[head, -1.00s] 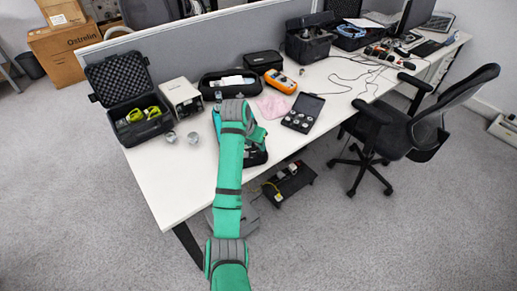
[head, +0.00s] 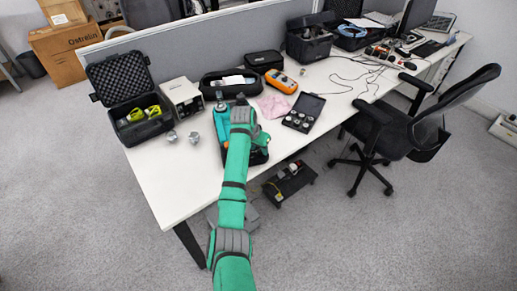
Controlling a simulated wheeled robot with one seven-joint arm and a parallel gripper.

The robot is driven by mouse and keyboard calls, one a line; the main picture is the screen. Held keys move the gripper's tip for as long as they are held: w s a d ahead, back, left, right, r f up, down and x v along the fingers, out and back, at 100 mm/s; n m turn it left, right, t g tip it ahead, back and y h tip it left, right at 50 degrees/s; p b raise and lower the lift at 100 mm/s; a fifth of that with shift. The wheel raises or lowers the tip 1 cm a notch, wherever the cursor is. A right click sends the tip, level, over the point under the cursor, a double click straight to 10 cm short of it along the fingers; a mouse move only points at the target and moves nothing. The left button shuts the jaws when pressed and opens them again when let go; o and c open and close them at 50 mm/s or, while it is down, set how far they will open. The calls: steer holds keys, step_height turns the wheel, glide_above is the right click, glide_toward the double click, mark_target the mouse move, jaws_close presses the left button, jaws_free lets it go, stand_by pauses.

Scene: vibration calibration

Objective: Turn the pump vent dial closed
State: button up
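A blue hand-held device (head: 222,118), which may be the pump, lies on the white desk in an open black case (head: 259,156). My green arm reaches over the desk from the bottom and covers much of the case and part of the blue device. No vent dial can be made out. My wrist bends down over the right side of the case. My gripper's fingers are hidden behind my arm, so I cannot see whether they touch anything.
Two small metal pieces (head: 193,137) stand left of the case. Behind are an open black case (head: 128,100) with yellow-green items, a white box (head: 183,97) and an orange meter (head: 281,81). A pink cloth (head: 272,106) and a box of small parts (head: 303,113) lie right. The front-left desk is clear.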

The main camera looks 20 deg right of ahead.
steer(key=shift+w+f, duration=0.25)
steer(key=shift+f, duration=0.05)
steer(key=shift+s+d, duration=0.1)
steer(key=shift+d, duration=0.1)
steer(key=shift+s+d, duration=0.1)
steer(key=shift+d, duration=0.1)
steer(key=shift+c, duration=1.3)
steer(key=shift+a, duration=0.3)
jaws_close()
steer(key=shift+d, duration=0.15)
steer(key=shift+a, duration=0.2)
